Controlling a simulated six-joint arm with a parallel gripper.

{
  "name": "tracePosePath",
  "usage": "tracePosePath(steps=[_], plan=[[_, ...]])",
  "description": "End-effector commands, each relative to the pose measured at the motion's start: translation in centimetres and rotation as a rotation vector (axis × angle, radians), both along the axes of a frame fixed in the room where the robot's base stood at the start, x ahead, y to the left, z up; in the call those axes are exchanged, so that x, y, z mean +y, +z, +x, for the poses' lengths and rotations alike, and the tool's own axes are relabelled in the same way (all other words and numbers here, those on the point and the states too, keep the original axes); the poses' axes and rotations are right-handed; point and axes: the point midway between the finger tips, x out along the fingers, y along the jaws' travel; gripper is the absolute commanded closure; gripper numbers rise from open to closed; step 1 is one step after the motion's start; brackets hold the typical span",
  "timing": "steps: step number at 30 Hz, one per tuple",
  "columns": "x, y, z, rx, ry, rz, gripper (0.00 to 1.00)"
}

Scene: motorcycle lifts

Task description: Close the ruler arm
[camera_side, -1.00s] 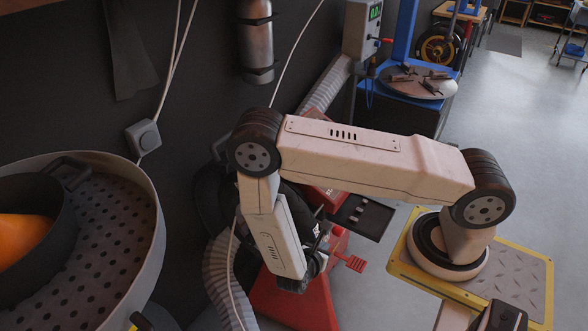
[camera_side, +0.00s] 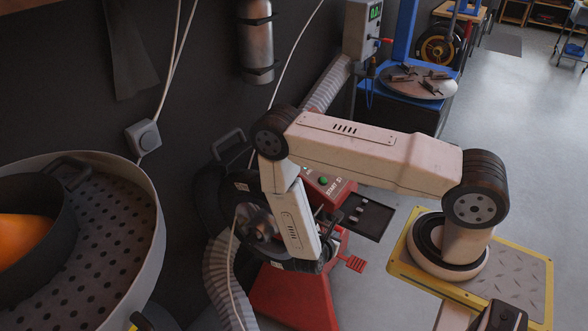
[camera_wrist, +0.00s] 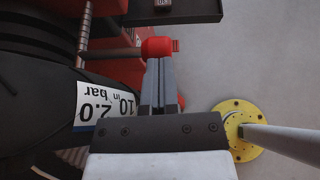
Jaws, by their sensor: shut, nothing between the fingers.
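In the wrist view, a grey-brown rod (camera_wrist: 112,53) with a red knob (camera_wrist: 157,47) on its end, which looks like the ruler arm, reaches in from the red machine at left. My gripper (camera_wrist: 157,66) is shut and empty, with its fingertips right at the knob. I cannot tell whether they touch. In the side view, the red wheel balancer (camera_side: 292,292) stands behind my forearm, which hides most of the ruler arm and my gripper there.
A dark tray (camera_side: 364,217) juts from the balancer's right side, and shows at the top of the wrist view. A red pedal (camera_side: 355,263) is low on the machine. A round yellow plate (camera_wrist: 238,130) with a grey post is at right. Grey floor is clear between.

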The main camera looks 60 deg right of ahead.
Motion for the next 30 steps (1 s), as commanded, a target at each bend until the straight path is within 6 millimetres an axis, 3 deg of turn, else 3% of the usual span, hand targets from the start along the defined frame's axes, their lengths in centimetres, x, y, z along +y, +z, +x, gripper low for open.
tracePosePath(steps=[15, 30], plan=[[-0.4, 0.0, 0.0, 0.000, -0.002, -0.001, 1.00], [-5.1, -0.1, 0.0, 0.000, -0.003, -0.001, 1.00]])
